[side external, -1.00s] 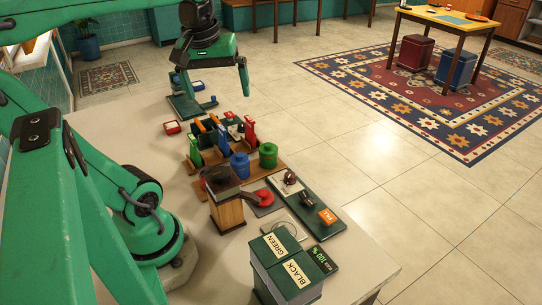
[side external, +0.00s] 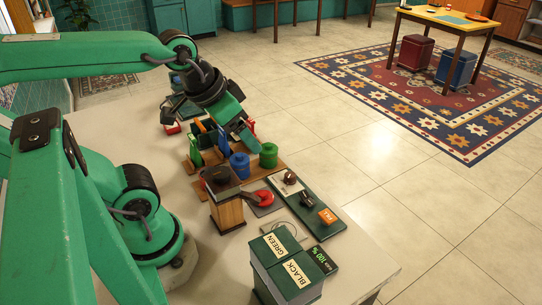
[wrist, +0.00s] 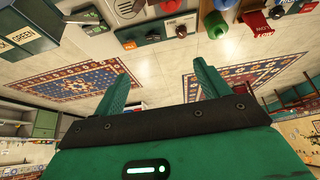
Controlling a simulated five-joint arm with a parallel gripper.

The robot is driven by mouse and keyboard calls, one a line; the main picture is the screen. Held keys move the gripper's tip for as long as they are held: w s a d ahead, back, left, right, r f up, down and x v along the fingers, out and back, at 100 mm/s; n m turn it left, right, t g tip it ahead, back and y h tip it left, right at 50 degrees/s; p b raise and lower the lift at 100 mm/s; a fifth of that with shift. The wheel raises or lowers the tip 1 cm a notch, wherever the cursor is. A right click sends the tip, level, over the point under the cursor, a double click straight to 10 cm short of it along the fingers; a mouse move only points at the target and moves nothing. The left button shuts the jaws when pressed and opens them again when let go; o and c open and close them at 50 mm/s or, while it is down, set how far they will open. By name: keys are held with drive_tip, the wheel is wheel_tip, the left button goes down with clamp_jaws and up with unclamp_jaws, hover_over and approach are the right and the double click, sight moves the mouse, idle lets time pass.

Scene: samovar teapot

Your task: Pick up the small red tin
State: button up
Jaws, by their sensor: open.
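Several red items are in view. A red upright piece (side external: 251,127) stands on the wooden rack, partly hidden behind my gripper (side external: 243,136). A red object (wrist: 258,23) shows near the top of the wrist view, beyond the right finger. I cannot tell for sure which red item is the small red tin. My gripper (wrist: 157,92) is open and empty, its fingers wide apart. In the side view it is lowered over the far part of the rack, behind the blue tin (side external: 240,165) and green tin (side external: 268,155).
A wooden grinder (side external: 226,210) with a red disc (side external: 263,198) beside it stands nearer the camera. A dark panel (side external: 302,205) with knobs lies right of it. A small red-and-white box (side external: 172,128) is at the left.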

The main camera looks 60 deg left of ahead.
drive_tip(key=shift+r, duration=0.15)
wheel_tip(320, 180, up, 5)
drive_tip(key=m+g, duration=0.6)
drive_tip(key=m, duration=0.3)
hover_over(205, 170)
drive_tip(key=d, duration=0.2)
wheel_tip(205, 170, down, 24)
drive_tip(key=shift+d, duration=0.1)
idle(0.5)
drive_tip(key=shift+f, duration=2.6)
drive_tip(key=shift+c, duration=0.2)
drive_tip(key=c, duration=1)
